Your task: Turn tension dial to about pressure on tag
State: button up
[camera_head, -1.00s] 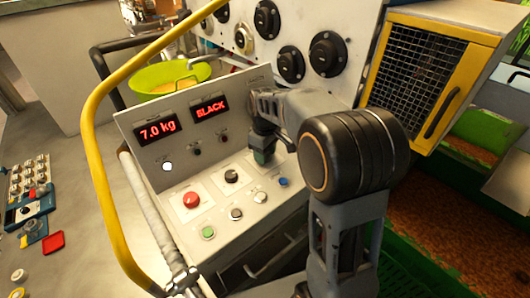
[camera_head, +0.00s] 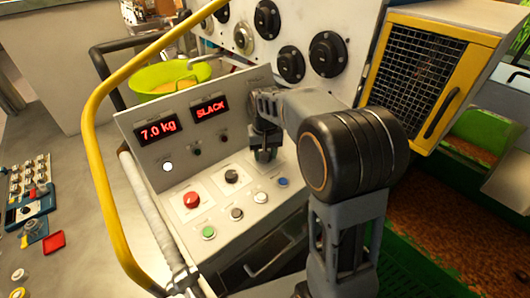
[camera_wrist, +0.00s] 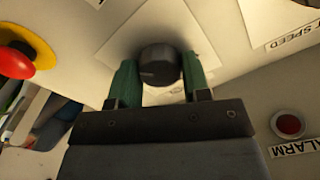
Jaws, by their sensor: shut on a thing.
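My gripper (camera_head: 266,156) points down at the sloped control panel (camera_head: 218,222) in the head view. In the wrist view its two green fingers (camera_wrist: 155,82) are shut on the sides of a dark round knob (camera_wrist: 159,66). The knob stands on a pale square plate (camera_wrist: 135,22). Its own label and any pointer mark cannot be read, and the head view hides it behind the gripper. The left display (camera_head: 158,132) shows 7.0 kg and the right display (camera_head: 210,109) reads SLACK. I cannot make out a tag with a pressure value.
Another black knob (camera_head: 231,176) and a red button (camera_head: 191,200) are left of the gripper. The wrist view shows a red button on yellow (camera_wrist: 18,60), a SPEED label (camera_wrist: 290,40) and a red ALARM light (camera_wrist: 289,124). A yellow rail (camera_head: 92,150) curves along the panel's left side.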

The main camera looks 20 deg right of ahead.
jog(key=m, duration=0.4)
jog(key=shift+m, duration=0.3)
jog(key=m, duration=0.3)
jog(key=shift+m, duration=0.3)
jog(key=m, duration=0.4)
jog(key=shift+r+m, duration=0.1)
jog(key=shift+m, duration=2)
jog(key=o, duration=0.9)
notch_tip(320, 180, up, 14)
jog(key=shift+f, duration=0.15)
